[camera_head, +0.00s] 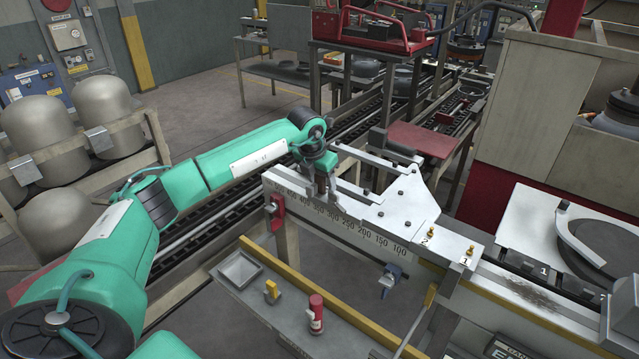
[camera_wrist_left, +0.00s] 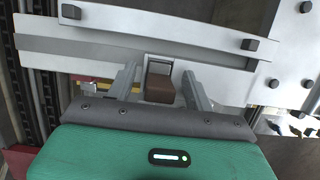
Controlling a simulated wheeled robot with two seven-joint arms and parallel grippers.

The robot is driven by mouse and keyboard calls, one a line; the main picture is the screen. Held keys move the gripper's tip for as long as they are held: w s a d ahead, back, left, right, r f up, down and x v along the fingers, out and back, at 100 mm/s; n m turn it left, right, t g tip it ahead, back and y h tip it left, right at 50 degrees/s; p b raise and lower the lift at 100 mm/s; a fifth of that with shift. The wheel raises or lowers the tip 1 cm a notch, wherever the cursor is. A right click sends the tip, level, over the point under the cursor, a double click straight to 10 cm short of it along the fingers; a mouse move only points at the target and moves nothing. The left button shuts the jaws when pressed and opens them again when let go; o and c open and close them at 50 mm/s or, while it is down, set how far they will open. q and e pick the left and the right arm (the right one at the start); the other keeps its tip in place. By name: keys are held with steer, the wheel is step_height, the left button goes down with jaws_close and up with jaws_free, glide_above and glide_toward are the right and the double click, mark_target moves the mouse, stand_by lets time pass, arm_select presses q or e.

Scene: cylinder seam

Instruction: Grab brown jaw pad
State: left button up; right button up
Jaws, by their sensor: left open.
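The brown jaw pad (camera_wrist_left: 160,88) shows in the left wrist view as a small brown block with a grey metal part at its far end. It lies between the two grey fingers of my left gripper (camera_wrist_left: 162,76). The fingers are apart, with a gap visible on each side of the pad. In the head view my left gripper (camera_head: 322,184) points down at the fixture with the number scale (camera_head: 345,222). There the arm and fingers largely cover the pad. My right gripper is not in view.
A pale metal plate (camera_head: 400,210) with bolts and brass pins lies right of my gripper. A red clamp (camera_head: 276,212) sits on the fixture's left end.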

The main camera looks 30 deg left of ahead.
arm_select(q)
steer(key=c, duration=1.1)
